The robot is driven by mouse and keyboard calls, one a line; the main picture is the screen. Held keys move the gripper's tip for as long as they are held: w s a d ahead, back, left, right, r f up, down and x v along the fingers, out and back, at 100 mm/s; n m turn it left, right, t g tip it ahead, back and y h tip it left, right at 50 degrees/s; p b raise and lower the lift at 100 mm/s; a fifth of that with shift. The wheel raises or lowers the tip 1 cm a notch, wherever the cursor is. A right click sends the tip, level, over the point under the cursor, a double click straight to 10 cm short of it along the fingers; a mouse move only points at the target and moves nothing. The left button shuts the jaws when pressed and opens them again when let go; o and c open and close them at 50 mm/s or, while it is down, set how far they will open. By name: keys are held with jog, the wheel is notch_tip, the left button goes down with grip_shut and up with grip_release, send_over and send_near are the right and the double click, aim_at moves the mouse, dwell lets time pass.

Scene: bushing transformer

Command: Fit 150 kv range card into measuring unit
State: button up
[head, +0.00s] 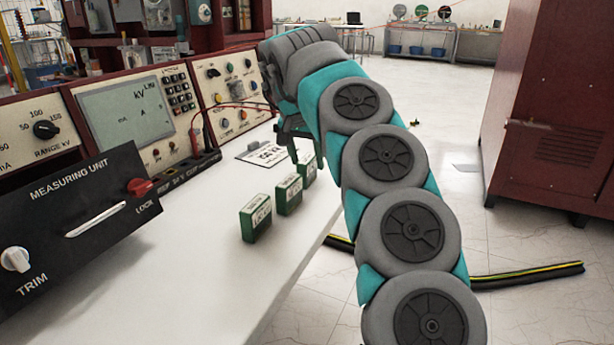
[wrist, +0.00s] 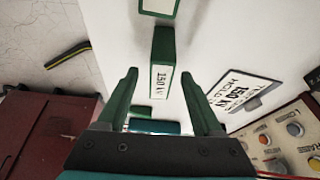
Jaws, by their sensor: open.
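The 150 kV range card (wrist: 162,65) is a green block with a white label, standing on the bench. In the wrist view it lies between the two fingers of my open gripper (wrist: 160,77); how far below the fingertips it is, I cannot tell. In the head view it appears to be the middle card (head: 289,195), its label too small to read. My gripper (head: 292,142) is above the far end of the card row, partly hidden by my arm. The black measuring unit (head: 75,225) at the left has a pale horizontal slot (head: 95,220) and faces the bench.
Green cards stand in front (head: 256,218) and behind (head: 308,168) the middle one. A placard (wrist: 240,92) reading 150 kV and HOLD lies beside the row. Control panels (head: 135,110) line the bench's back. The front bench top (head: 190,265) is clear.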

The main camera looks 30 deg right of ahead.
jog(key=shift+w+d+f, duration=0.1)
jog(key=shift+w+f, duration=0.05)
jog(key=shift+f, duration=0.3)
jog(key=shift+c, duration=0.4)
grip_shut()
